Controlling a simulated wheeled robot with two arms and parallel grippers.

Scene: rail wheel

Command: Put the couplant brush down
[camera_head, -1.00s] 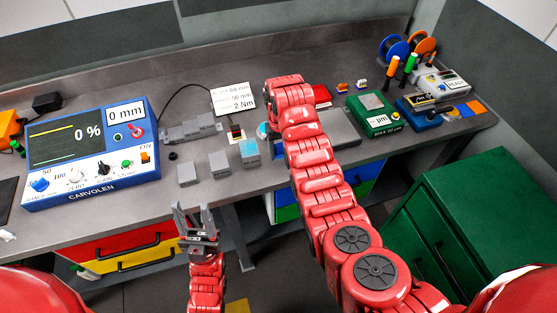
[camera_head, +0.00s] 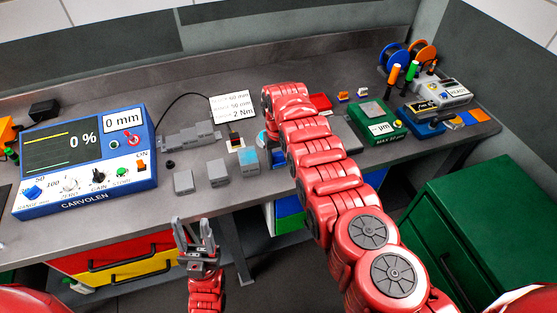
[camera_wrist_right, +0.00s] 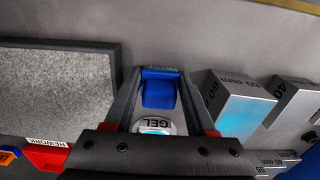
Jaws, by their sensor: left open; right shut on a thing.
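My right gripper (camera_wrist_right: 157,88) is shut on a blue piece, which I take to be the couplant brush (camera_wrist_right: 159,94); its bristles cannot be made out. A round white top marked GEL (camera_wrist_right: 154,125) shows between the fingers, nearer the palm. Whether the brush touches anything below is unclear. In the head view my right wrist hides most of the brush, and a light-blue bit (camera_head: 262,138) shows at its left. My left gripper (camera_head: 193,232) is open and empty in front of the bench edge.
A grey plate (camera_wrist_right: 58,95) lies close left, beside a red REWORK tray (camera_wrist_right: 45,155). The blue instrument (camera_head: 85,160) stands at the bench's left; a green box (camera_head: 373,122) stands right.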

